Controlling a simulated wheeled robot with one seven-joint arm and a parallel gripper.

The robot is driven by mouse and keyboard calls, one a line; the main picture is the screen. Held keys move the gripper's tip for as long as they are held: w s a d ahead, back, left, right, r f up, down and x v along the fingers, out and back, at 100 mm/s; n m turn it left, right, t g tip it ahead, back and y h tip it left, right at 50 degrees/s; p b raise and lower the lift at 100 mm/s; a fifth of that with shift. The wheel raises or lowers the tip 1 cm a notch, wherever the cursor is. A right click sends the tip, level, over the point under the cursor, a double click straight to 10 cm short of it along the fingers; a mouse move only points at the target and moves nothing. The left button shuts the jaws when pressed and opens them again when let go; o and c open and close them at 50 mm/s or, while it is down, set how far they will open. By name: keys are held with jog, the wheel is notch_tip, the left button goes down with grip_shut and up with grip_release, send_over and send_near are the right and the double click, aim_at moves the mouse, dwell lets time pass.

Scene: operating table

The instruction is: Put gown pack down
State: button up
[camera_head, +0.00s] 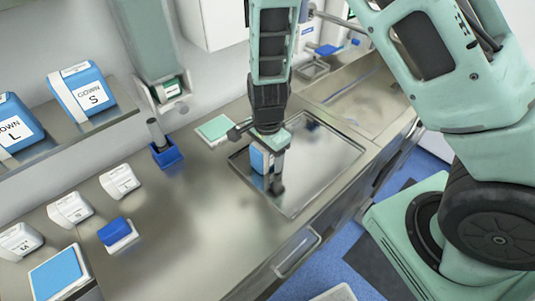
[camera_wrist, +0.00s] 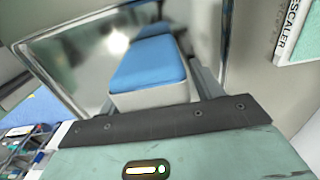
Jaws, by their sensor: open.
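The gown pack, a blue-topped box with a white lower part (camera_head: 258,159), is at the steel tray (camera_head: 318,170), partly hidden by my gripper (camera_head: 268,180). In the wrist view the pack (camera_wrist: 150,65) lies between my gripper's fingers over the shiny tray surface. My gripper is open around it, pointing down. A finger shows close beside the pack on the right; whether it touches is unclear. The pack seems to rest on the tray, though its underside is hidden.
Gown packs marked L (camera_head: 15,128) and S (camera_head: 82,92) sit on the wall shelf. Several white packs, a blue-topped box (camera_head: 118,234) and a blue holder (camera_head: 166,153) stand on the counter. A green-and-white box (camera_head: 215,130) lies by the tray. The tray's right side is clear.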

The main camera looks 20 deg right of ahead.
notch_tip(320, 180, up, 12)
jog(key=shift+f, duration=0.1)
jog(key=shift+s+a+r, duration=0.1)
jog(key=shift+a+r, duration=0.05)
jog(key=shift+r, duration=0.1)
jog(key=s+a+r+n, duration=0.3)
jog(key=s+r+n, duration=0.1)
jog(key=s+n, duration=0.6)
jog(key=s+a+r+n, duration=0.2)
jog(key=s+r+n, duration=0.3)
jog(key=s+n, duration=0.5)
jog(key=shift+s+a+n+y, duration=0.2)
jog(key=shift+a+n+y, duration=0.15)
jog(key=shift+n, duration=0.75)
jog(key=shift+f, duration=0.15)
